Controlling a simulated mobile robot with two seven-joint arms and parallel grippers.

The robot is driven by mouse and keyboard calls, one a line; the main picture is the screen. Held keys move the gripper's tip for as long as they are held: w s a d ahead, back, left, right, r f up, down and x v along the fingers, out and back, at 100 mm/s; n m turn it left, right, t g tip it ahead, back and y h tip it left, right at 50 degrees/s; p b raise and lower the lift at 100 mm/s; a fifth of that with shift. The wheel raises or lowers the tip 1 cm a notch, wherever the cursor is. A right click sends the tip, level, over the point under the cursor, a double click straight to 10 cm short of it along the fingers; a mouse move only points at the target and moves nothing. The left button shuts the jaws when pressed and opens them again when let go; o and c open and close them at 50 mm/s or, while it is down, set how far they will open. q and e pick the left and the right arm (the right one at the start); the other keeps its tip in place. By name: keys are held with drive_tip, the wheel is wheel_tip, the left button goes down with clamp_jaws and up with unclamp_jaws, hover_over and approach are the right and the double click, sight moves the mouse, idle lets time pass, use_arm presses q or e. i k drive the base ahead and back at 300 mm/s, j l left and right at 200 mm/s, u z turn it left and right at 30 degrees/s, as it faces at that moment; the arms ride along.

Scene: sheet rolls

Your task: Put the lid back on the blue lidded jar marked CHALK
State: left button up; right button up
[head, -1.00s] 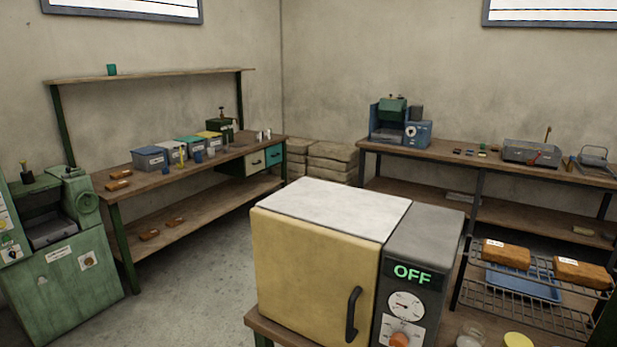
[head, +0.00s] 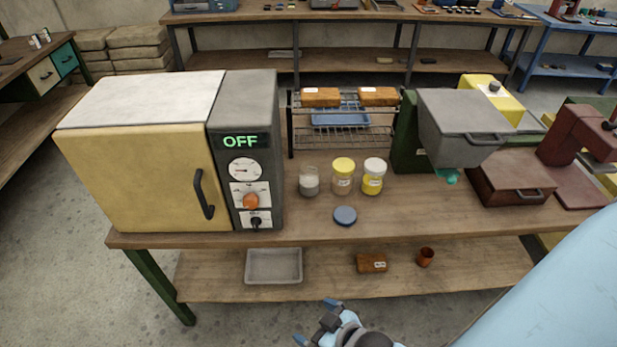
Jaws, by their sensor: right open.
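A clear jar (head: 309,183) with whitish contents stands open on the wooden workbench (head: 420,222), just right of the oven. Its marking is too small to read. A round blue lid (head: 345,215) lies flat on the bench, in front and to the right of the open jar, apart from it. My right gripper (head: 317,321) is open and empty at the bottom of the head view, lower in the picture than the bench's front edge. My left gripper is not in view.
A yellow-doored oven (head: 140,180) reading OFF stands left. A wire rack (head: 330,137) is behind; machines stand right. The lower shelf holds a grey tray (head: 273,266), a brown block (head: 371,263) and a cup (head: 426,257).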

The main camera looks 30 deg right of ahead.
sight(308, 175)
drive_tip(key=z, duration=1.35)
drive_tip(key=i+l+u, duration=0.1)
drive_tip(key=l, duration=0.4)
drive_tip(key=i+l+u, duration=0.1)
drive_tip(key=l, duration=0.4)
drive_tip(key=i+l, duration=0.2)
drive_tip(key=l, duration=0.35)
drive_tip(key=i+l+u, duration=0.15)
drive_tip(key=l, duration=0.35)
drive_tip(key=i+l+u, duration=0.1)
drive_tip(key=l, duration=0.4)
